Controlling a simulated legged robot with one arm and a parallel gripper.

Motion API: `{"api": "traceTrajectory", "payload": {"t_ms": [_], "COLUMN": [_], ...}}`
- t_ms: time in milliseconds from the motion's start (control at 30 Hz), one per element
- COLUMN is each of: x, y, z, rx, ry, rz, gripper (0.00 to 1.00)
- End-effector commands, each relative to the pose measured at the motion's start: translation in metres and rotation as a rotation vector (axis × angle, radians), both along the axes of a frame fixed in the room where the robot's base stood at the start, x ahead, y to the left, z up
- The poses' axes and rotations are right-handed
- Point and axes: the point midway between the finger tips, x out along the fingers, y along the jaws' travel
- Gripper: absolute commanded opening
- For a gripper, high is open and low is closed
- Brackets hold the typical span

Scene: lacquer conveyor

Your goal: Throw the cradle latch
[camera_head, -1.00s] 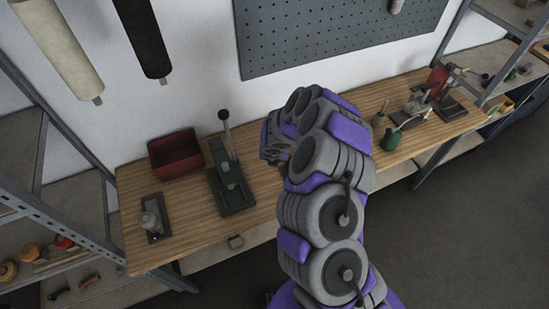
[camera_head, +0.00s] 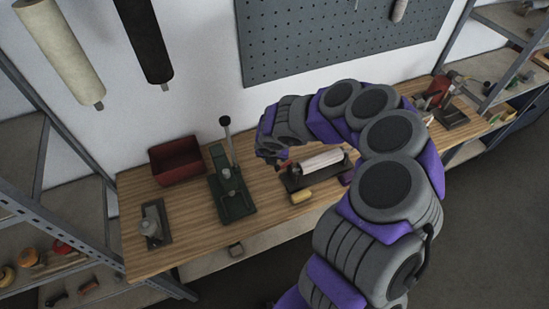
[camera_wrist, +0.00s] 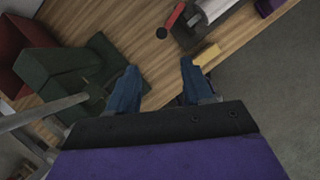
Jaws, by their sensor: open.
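The cradle (camera_head: 296,182) is a dark base on the bench, holding a pale roller (camera_head: 322,161). In the wrist view the roller (camera_wrist: 212,8) is at the top, cut off by the edge. A red lever with a black knob (camera_wrist: 172,20) stands beside the cradle's near end; it looks like the latch. My gripper (camera_wrist: 158,85) is open and empty, its two blue fingers apart over bare wood. The lever lies beyond the fingertips, clear of them.
A green press (camera_head: 232,203) with a tall black-knobbed lever (camera_head: 225,124) stands close on the left, near my left finger. A yellow block (camera_head: 302,197) lies before the cradle. A small metal fixture (camera_head: 153,222) sits far left.

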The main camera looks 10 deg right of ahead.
Motion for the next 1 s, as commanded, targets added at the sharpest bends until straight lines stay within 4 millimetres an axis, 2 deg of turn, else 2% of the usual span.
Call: {"api": "traceTrajectory", "payload": {"t_ms": [100,233,900,1000], "x": [-0.004,-0.007,-0.009,-0.003], "y": [0.002,0.003,0.003,0.006], "z": [0.014,0.021,0.026,0.034], "rx": [0.003,0.004,0.001,0.004], "ry": [-0.004,-0.003,-0.001,-0.031], "rz": [0.001,0.000,0.000,0.034], "gripper": [0.50,0.50,0.50,0.50]}}
